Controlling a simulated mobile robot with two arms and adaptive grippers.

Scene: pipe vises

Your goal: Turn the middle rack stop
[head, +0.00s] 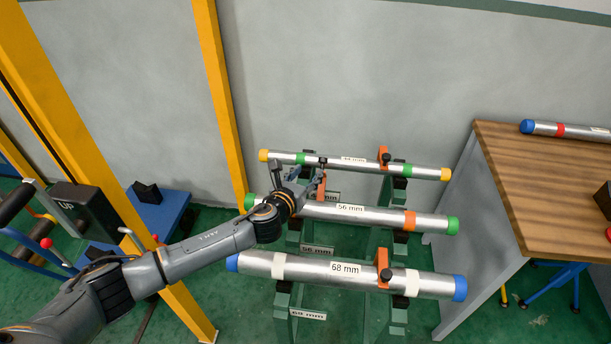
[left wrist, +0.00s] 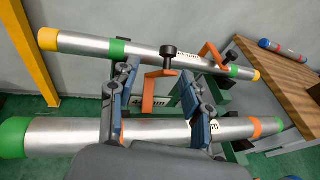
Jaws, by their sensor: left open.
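The middle rack stop (head: 321,184) is an orange bracket with a black knob, by the middle pipe labelled 56 mm (head: 375,214), which has green ends. In the left wrist view this stop (left wrist: 149,92) stands between my fingers, its knob (left wrist: 168,52) beyond them. My left gripper (head: 311,184) is open, one finger on each side of the stop; contact cannot be told. In the left wrist view the gripper (left wrist: 159,88) hides part of the middle pipe (left wrist: 65,137). My right gripper is not in view.
A thinner pipe (head: 345,164) with yellow ends lies behind, with its own orange stop (head: 384,153). A thicker 68 mm pipe (head: 310,268) with blue ends lies in front, also with an orange stop (head: 382,266). A wooden bench (head: 520,185) stands right; a yellow post (head: 219,90) stands left.

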